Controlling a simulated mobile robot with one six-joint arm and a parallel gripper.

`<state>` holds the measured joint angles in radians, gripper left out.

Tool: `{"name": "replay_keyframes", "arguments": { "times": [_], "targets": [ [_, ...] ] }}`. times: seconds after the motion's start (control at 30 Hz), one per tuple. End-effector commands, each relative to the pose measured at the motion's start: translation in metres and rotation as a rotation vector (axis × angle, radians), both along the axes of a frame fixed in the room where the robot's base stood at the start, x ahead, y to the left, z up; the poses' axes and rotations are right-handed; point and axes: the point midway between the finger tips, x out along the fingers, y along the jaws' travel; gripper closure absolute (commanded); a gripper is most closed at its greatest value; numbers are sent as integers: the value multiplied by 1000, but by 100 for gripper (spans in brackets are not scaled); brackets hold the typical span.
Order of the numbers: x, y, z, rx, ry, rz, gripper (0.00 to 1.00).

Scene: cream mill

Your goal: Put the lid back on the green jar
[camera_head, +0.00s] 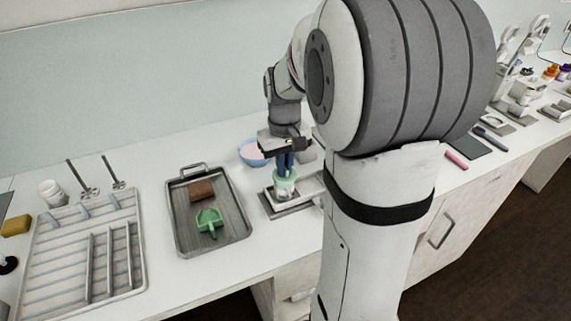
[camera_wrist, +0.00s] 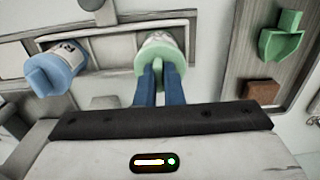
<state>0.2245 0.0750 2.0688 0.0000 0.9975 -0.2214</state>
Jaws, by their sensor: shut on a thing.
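My gripper (camera_head: 286,166) points down with its blue fingers shut on the green lid (camera_head: 286,179). In the wrist view my gripper (camera_wrist: 161,78) has the green lid (camera_wrist: 148,62) between its fingertips. The pale jar (camera_head: 284,192) is directly under the lid and stands in the grey-white holder (camera_head: 304,201). The jar (camera_wrist: 160,39) also shows just beyond the lid in the wrist view. The lid lines up with the jar and looks on it or very close to it. I cannot tell whether it is fully seated.
A grey tray (camera_head: 239,233) holds a green scoop (camera_head: 208,221) and a brown block (camera_head: 201,190). A bowl (camera_head: 250,153) is behind. A white rack (camera_head: 75,288) is at left.

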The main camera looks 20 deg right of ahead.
Motion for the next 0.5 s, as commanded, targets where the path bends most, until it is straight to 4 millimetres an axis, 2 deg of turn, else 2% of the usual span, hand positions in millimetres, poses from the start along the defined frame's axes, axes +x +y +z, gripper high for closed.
{"name": "replay_keyframes", "arguments": {
  "times": [0.03,0.07,0.1,0.33,0.5],
  "targets": [
    [0,0,0,0,0,0,100],
    [0,0,0,0,0,0,91],
    [0,0,0,0,0,0,87],
    [0,0,0,0,0,0,69],
    [0,0,0,0,0,0,67]
  ]
}}
